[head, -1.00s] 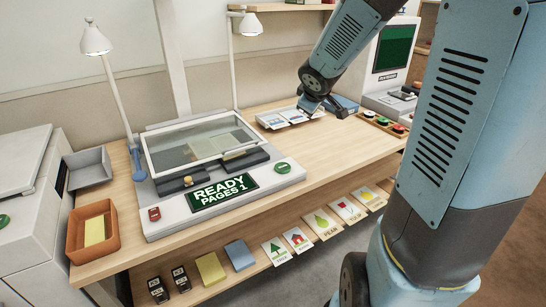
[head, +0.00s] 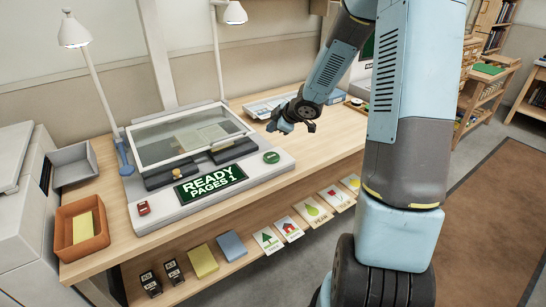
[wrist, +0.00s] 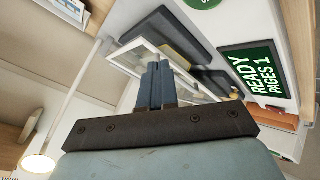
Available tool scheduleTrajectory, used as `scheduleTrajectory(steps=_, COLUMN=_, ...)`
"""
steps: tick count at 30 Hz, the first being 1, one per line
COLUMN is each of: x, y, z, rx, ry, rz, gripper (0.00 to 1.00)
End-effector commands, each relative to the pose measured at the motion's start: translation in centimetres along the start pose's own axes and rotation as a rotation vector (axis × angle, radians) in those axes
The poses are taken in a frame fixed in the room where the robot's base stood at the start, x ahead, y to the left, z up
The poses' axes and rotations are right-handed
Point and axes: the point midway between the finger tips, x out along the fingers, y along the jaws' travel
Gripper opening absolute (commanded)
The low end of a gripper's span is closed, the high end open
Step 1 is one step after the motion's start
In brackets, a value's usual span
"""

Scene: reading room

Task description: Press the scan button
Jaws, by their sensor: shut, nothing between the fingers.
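The scanner (head: 165,213) stands on the wooden desk, its glass-topped frame tilted at the back. A round green button (head: 271,157) with a pale mark sits at the right of its front panel; its marking is too small to read. The button's edge also shows at the top of the wrist view (wrist: 203,2). Left of it the display (head: 211,184) reads "READY PAGES 1". A small red control (head: 143,208) sits at the panel's left. My gripper (head: 311,126) is above the desk, right of and beyond the green button, apart from it. In the wrist view its fingers (wrist: 157,72) are together and empty.
Two lamps (head: 74,32) (head: 232,13) stand behind the scanner. An orange bin (head: 82,230) and a grey tray (head: 72,165) are at left. Papers (head: 268,106) lie behind my gripper. Picture cards (head: 290,228) line the lower shelf. Floor at right is open.

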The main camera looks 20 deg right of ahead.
Motion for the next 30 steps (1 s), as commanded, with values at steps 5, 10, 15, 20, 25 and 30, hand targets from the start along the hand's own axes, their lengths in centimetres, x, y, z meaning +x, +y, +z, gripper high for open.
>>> scheduleTrajectory(steps=5, x=0.0, y=-0.1, z=0.1, rx=0.002, ry=-0.002, rz=-0.001, gripper=0.00)
scheduleTrajectory(steps=10, x=0.7, y=-0.6, z=0.5, rx=0.003, ry=0.000, rz=-0.003, gripper=0.00)
scheduleTrajectory(steps=15, x=2.0, y=-1.6, z=1.4, rx=0.003, ry=-0.001, rz=-0.005, gripper=0.00)
scheduleTrajectory(steps=20, x=3.4, y=-2.6, z=2.3, rx=0.002, ry=0.000, rz=-0.006, gripper=0.00)
scheduleTrajectory(steps=25, x=4.7, y=-3.5, z=3.3, rx=0.001, ry=-0.002, rz=-0.004, gripper=0.00)
scheduleTrajectory(steps=30, x=5.6, y=-4.2, z=4.0, rx=0.002, ry=-0.001, rz=-0.003, gripper=0.00)
